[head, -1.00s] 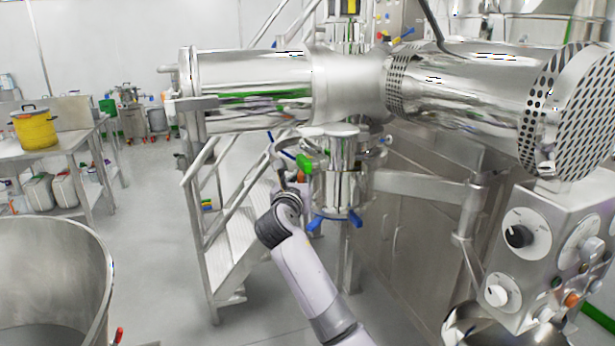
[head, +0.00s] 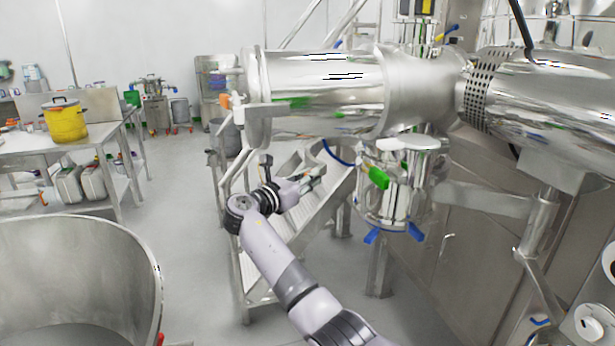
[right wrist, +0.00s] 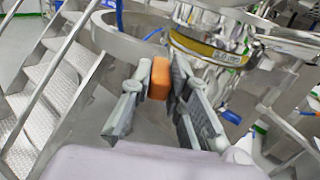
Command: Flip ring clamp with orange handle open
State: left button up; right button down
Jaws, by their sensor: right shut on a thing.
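The orange handle (right wrist: 160,81) shows in the right wrist view between the two grey fingers of my right gripper (right wrist: 161,83), which is shut on it. A curved steel band (right wrist: 113,40) lies just beyond it, beside a steel column with a yellow band (right wrist: 208,50); I cannot tell how far the clamp is open. In the head view my right gripper (head: 314,179) is left of the steel outlet under the horizontal vessel, and the orange handle cannot be made out there. My left gripper is not in view.
The horizontal steel vessel (head: 320,88) hangs above my right arm. The outlet (head: 398,205) bears a green handle (head: 378,178) and blue handles (head: 372,236). Steel stairs (head: 290,225) stand behind the arm. A large open bowl (head: 75,255) is at lower left. Clear floor (head: 190,215) lies between.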

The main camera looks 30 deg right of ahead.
jog(key=shift+s+d+f, duration=0.1)
jog(key=shift+s, duration=0.15)
jog(key=c, duration=1.8)
grip_release()
jog(key=shift+o, duration=1.4)
jog(key=shift+w, duration=0.1)
jog(key=shift+s+a, duration=0.2)
jog(key=shift+a, duration=0.3)
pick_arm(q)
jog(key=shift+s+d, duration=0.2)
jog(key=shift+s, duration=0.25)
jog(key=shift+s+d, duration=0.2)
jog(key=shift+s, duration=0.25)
pick_arm(e)
jog(key=v, duration=1.1)
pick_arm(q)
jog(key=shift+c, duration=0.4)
